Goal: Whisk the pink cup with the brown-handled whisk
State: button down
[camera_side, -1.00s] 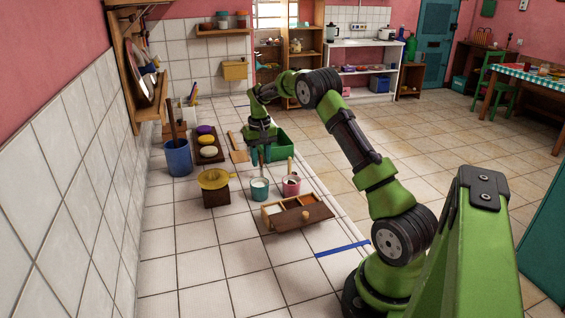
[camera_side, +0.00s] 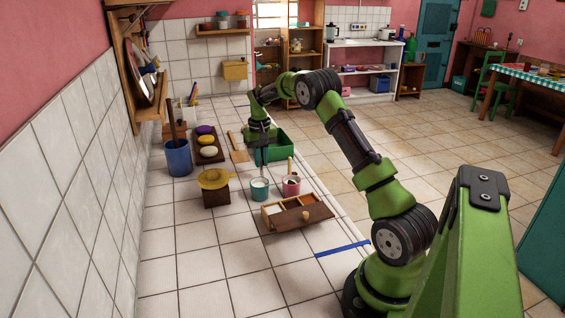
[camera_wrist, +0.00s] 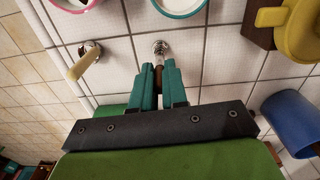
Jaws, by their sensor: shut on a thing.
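My gripper (camera_wrist: 160,68) is shut on a brown-handled whisk (camera_wrist: 159,81), with its brown handle between the teal fingers and its silver wire head (camera_wrist: 160,47) beyond the tips. In the side view my gripper (camera_side: 262,154) is low, just behind the teal cup. The pink cup (camera_side: 291,188) stands right of the teal cup (camera_side: 260,194); the pink cup (camera_wrist: 72,5) is cut off at the top left of the wrist view. A tan-handled whisk (camera_wrist: 82,62) stands upright behind the pink cup. I cannot tell whether the held whisk touches the counter.
A wooden box with compartments (camera_side: 318,214) is in front of the cups. A yellow dish on a wooden block (camera_side: 215,180) is at left, with a blue pot (camera_side: 178,158) beyond. A green bin (camera_side: 280,146) is behind my gripper.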

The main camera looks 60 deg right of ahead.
jog(key=shift+r, duration=1.75)
jog(key=shift+r, duration=0.25)
jog(key=s+r, duration=0.4)
jog(key=r, duration=0.2)
jog(key=s+a+f, duration=0.2)
jog(key=s+f, duration=0.1)
jog(key=s, duration=0.4)
jog(key=shift+s+f, duration=0.35)
jog(key=shift+s, duration=0.05)
jog(key=shift+f, duration=2.6)
jog(key=shift+w+d, duration=0.1)
